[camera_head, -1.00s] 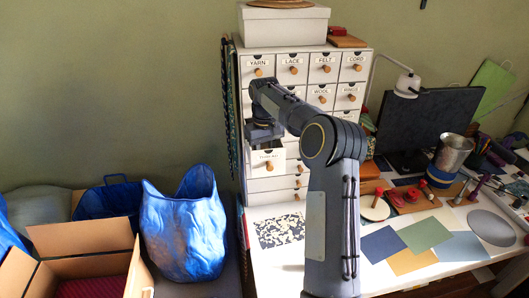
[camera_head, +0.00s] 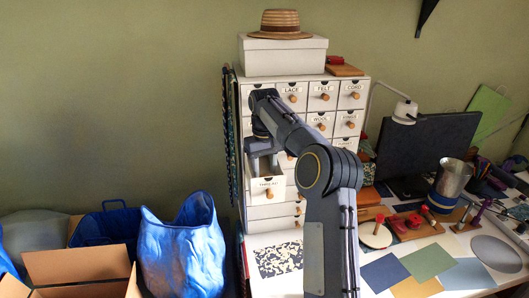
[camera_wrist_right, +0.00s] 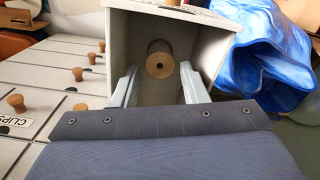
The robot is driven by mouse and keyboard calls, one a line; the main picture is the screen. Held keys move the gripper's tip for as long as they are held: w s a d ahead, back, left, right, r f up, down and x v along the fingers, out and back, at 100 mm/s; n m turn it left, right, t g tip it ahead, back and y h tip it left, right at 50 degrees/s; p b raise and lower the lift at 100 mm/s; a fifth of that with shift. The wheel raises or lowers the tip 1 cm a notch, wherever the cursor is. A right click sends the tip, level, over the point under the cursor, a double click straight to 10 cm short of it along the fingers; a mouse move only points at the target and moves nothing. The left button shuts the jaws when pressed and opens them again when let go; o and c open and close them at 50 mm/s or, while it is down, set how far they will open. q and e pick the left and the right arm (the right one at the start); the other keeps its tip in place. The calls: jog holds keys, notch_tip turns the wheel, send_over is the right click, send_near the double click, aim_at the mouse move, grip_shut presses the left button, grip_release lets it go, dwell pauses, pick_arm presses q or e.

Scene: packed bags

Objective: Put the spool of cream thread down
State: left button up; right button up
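The open drawer labelled THREAD (camera_head: 269,188) sticks out of the white cabinet. In the right wrist view, the spool (camera_wrist_right: 159,60) stands in the drawer (camera_wrist_right: 122,45), its tan end with a dark hole facing the camera. My right gripper (camera_wrist_right: 157,84) is open, its two pale fingers apart on either side with a gap to the spool. My left gripper is not in view.
The cabinet's other drawers (camera_head: 322,92) are shut, with wooden knobs. A white box with a straw hat (camera_head: 280,24) tops the cabinet. Blue bags (camera_head: 183,250) and an open cardboard box (camera_head: 80,264) stand at left. Cards, tools and a lamp (camera_head: 404,110) crowd the desk at right.

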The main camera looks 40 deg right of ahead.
jog(key=s+a+r+t+p, duration=0.1)
jog(key=s+a+r, duration=0.1)
jog(key=r, duration=0.3)
jog(key=s+a+r, duration=0.2)
jog(key=r, duration=0.4)
jog(key=s+a+n+t+y, duration=0.1)
jog(key=s+a+n+t, duration=0.1)
jog(key=s+a, duration=0.55)
jog(key=s+a+f+t+y, duration=0.1)
jog(key=s+a+f, duration=0.5)
jog(key=s, duration=0.3)
jog(key=s+a+f+m+t+y, duration=0.1)
jog(key=s+a+f, duration=0.5)
jog(key=s+a, duration=0.2)
jog(key=s, duration=0.2)
jog(key=shift+s+f+t+y, duration=0.3)
jog(key=shift+f+y, duration=0.05)
jog(key=shift+y, duration=0.05)
jog(key=shift+a, duration=0.1)
